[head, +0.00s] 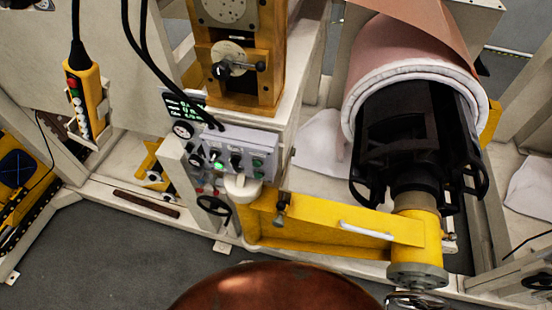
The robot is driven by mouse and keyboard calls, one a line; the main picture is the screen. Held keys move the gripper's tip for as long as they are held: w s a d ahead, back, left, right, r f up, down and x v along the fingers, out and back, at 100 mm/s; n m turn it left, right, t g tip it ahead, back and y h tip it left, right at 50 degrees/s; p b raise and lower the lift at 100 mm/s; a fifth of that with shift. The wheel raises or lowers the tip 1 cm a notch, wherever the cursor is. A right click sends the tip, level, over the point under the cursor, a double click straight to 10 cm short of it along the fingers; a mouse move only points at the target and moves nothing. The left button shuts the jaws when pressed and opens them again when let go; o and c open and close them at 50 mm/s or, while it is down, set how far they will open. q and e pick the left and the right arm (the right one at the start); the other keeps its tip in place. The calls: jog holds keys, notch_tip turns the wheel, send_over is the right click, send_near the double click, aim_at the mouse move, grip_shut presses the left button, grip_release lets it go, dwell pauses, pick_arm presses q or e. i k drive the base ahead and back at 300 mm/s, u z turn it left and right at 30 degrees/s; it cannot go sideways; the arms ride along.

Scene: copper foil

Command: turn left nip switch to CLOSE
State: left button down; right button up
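A grey control panel (268,143) is fixed to the machine frame left of the picture's middle. It carries several small controls, among them a black rotary switch (236,159) near its middle and a lit green button (217,163) beside it. Another dark knob (196,160) sits at the panel's left end. The labels are too small to read, so I cannot tell which control is the left nip switch or where it points. Neither of my grippers can be made out in the head view.
A small dark display (184,107) stands above the panel, with black cables hanging close by. A yellow arm (330,222) juts out right of it, towards a black roll holder (405,135). A yellow pendant (87,97) hangs left. A rounded copper-coloured surface (275,288) fills the bottom middle.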

aim_at(214, 155)
jog(key=u, duration=0.7)
jog(key=k, duration=0.75)
